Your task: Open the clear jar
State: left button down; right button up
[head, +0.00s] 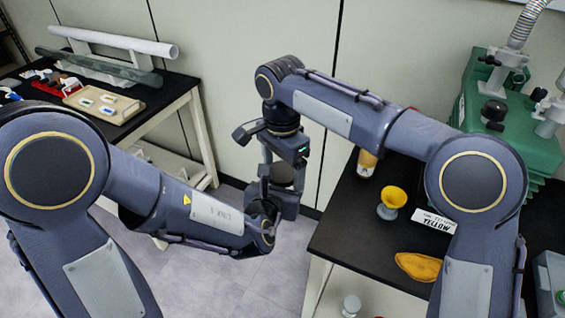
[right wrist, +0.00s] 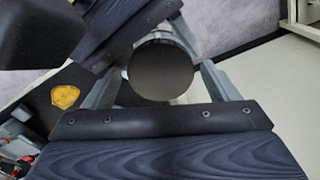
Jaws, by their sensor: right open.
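A dark round lid (right wrist: 162,70) shows between the fingers of my right gripper (right wrist: 163,84) in the right wrist view. A pale, see-through edge below it looks like the clear jar (right wrist: 181,98). In the head view the dark lid (head: 283,174) is between my two grippers, above the floor between the tables. My right gripper (head: 281,180) points down from above, open, its fingers on either side of the lid; I cannot tell if they touch it. My left gripper (head: 264,214) is low beside the jar; its fingers and most of the jar body are hidden.
A left table holds a beige tray (head: 126,112). Open floor lies between.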

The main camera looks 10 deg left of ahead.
jog(key=c, duration=1.1)
jog(key=shift+o, duration=0.2)
jog(key=n, duration=1.3)
jog(key=o, duration=1.1)
